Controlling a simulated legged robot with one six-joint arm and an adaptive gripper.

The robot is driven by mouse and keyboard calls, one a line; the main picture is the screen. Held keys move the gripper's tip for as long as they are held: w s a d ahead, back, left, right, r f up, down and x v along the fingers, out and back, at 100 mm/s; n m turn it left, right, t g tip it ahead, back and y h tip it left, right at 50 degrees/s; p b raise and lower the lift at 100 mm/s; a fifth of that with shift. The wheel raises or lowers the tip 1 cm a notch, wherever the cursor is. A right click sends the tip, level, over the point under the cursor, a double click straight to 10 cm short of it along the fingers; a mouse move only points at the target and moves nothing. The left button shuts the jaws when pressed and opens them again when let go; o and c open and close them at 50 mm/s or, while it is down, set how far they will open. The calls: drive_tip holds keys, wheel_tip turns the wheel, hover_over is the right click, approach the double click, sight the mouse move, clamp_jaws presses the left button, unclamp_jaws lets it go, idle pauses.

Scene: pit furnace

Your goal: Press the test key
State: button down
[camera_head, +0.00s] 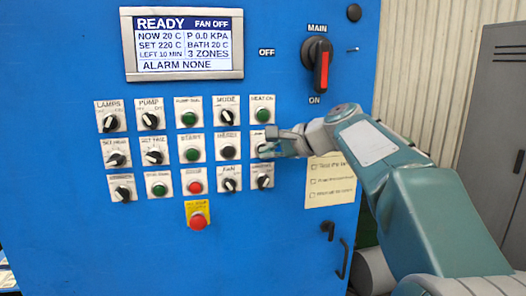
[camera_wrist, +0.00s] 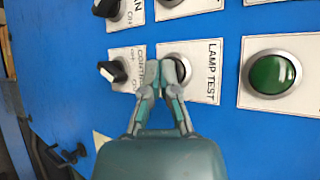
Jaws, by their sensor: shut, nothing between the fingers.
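The test key is a dark round button on a white plate marked LAMP TEST. In the wrist view the key (camera_wrist: 181,62) shows beside my fingertips, which hide part of it. In the head view its plate (camera_head: 258,133) sits in the right column, under the green HEAT ON button (camera_head: 262,115), mostly covered by my gripper. My gripper (camera_head: 270,142) is shut and empty, with its tips in front of that plate. In the wrist view my gripper (camera_wrist: 168,70) has its fingertips together at the key's left edge. I cannot tell whether they touch it.
A selector knob (camera_wrist: 112,71) is close to the left of the fingers in the wrist view. A large green button (camera_wrist: 272,74) is on the right. Rows of knobs and buttons fill the blue panel (camera_head: 90,240). The display (camera_head: 184,44) reads READY, ALARM NONE. A main switch (camera_head: 317,66) is above my arm.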

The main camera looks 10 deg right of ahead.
drive_tip(key=shift+w, duration=0.15)
idle(0.5)
drive_tip(key=shift+s, duration=0.75)
drive_tip(key=shift+s, duration=0.1)
drive_tip(key=s, duration=0.5)
idle(0.4)
